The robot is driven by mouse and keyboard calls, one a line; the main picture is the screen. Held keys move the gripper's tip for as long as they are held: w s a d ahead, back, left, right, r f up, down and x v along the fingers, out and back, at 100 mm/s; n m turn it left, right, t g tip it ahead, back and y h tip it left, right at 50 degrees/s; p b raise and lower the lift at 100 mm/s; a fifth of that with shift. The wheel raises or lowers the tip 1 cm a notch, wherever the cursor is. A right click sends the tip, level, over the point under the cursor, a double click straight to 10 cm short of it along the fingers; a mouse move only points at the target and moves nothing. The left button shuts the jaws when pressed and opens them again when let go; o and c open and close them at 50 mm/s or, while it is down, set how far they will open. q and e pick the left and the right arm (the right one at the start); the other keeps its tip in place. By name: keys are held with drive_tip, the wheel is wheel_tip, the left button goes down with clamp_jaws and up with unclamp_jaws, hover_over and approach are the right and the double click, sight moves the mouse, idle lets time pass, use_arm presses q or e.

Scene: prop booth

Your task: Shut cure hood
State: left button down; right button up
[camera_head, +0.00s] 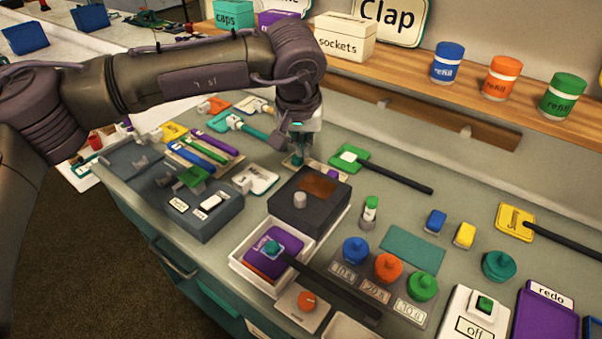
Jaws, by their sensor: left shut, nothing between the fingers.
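The cure hood appears to be the dark box (322,216) with an amber-brown window (319,185) and a pale grey knob (300,200) on top. It sits at the back end of a white tray (237,262), and the front of the tray is uncovered. In the tray lies a purple block (262,262) with a teal piece on top and a dark handle reaching out to the right. My left gripper (298,162) is shut and empty, pointing down just behind the hood and apart from its knob. Its fingertips are partly hard to make out. My right gripper is not in view.
A dark grey box (207,222) stands left of the tray. A green paddle (349,157) with a dark handle lies behind the hood. Blue, orange and green knobs (388,267) stand to the right. A wooden shelf (420,85) runs along the back.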

use_arm(q)
drive_tip(key=p, duration=0.3)
approach(302, 188)
drive_tip(key=w+f, duration=0.4)
drive_tip(key=f, duration=0.1)
drive_tip(key=shift+w+d, duration=0.4)
drive_tip(key=s+p, duration=0.1)
drive_tip(key=s, duration=0.2)
drive_tip(key=shift+a, duration=0.2)
drive_tip(key=shift+s+a, duration=0.1)
drive_tip(key=shift+s, duration=0.4)
drive_tip(key=shift+f, duration=0.15)
